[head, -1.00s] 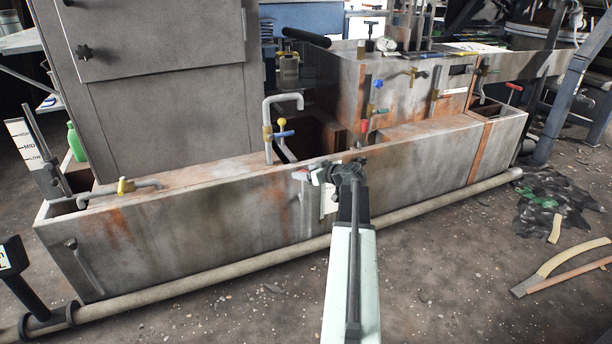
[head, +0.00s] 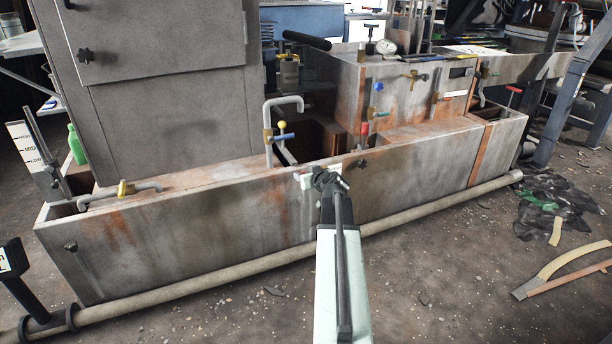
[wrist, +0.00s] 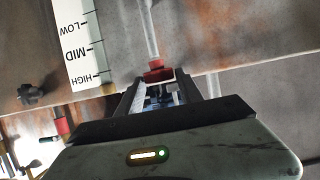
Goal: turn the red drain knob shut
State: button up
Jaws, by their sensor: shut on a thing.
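The red drain knob (wrist: 155,68) sits at the end of a thin grey vertical pipe against the front wall of the long steel tank (head: 200,230). My gripper (wrist: 158,92) is shut on it; the knob shows between the fingers in the wrist view. In the head view my gripper (head: 314,180) is at the upper front wall of the tank and hides the knob. A white LOW-MID-HIGH gauge strip (wrist: 82,45) stands close beside it in the wrist view, where it appears upside down.
A black knob (head: 363,163) is on the tank wall right of my gripper. A red-handled valve (head: 364,128), a blue-handled valve (head: 285,137) and a bent grey pipe (head: 284,100) stand above the tank. A long pipe (head: 230,270) runs along its foot. The front floor is mostly clear.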

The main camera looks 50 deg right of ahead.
jog(key=o, duration=1.3)
jog(key=p+v, duration=0.3)
jog(key=v, duration=0.4)
jog(key=shift+s+r, duration=0.15)
jog(key=shift+s, duration=0.2)
jog(key=shift+a, duration=0.1)
